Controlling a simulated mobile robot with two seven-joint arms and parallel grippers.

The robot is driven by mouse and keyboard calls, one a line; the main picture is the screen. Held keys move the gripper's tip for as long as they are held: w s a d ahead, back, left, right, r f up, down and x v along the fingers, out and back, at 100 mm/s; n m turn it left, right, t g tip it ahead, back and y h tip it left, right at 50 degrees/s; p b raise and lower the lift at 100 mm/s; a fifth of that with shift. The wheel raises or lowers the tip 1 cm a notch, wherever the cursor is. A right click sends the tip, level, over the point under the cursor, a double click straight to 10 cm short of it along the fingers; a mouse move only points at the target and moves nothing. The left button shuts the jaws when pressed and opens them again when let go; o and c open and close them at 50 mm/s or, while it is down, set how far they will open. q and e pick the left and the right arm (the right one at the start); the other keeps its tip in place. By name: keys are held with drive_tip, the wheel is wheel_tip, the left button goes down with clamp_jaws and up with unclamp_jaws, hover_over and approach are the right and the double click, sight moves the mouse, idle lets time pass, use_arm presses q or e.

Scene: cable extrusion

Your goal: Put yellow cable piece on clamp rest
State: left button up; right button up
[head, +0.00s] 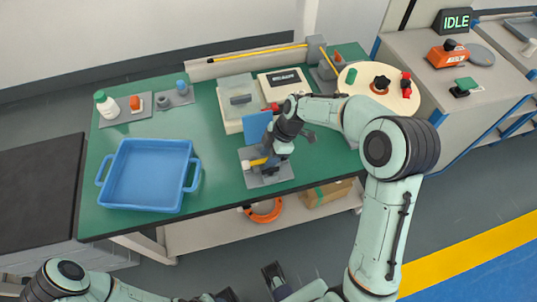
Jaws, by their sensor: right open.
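The clamp rest (268,180) is a grey plate with a small fixture at the front edge of the green table. A short yellow cable piece (257,162) with a pale end lies at the fixture, partly hidden by my right gripper. My right gripper (269,158) is open and reaches down right at the piece. I cannot tell whether its fingers touch it. My left arm comes in at the bottom left; dark parts at the bottom middle may be its gripper, and their state is unclear.
A blue tray (147,176) stands on the left of the table. A long yellow cable (247,53) runs along the back rail. A clear-lidded box (236,101), a blue panel (257,125) and a round board (378,91) stand near my right arm. The table's front edge is close.

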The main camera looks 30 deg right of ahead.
use_arm(q)
drive_tip(key=shift+w+r+p, duration=0.1)
drive_tip(key=shift+r+p, duration=0.35)
drive_tip(key=shift+r, duration=0.05)
use_arm(e)
drive_tip(key=v, duration=1.2)
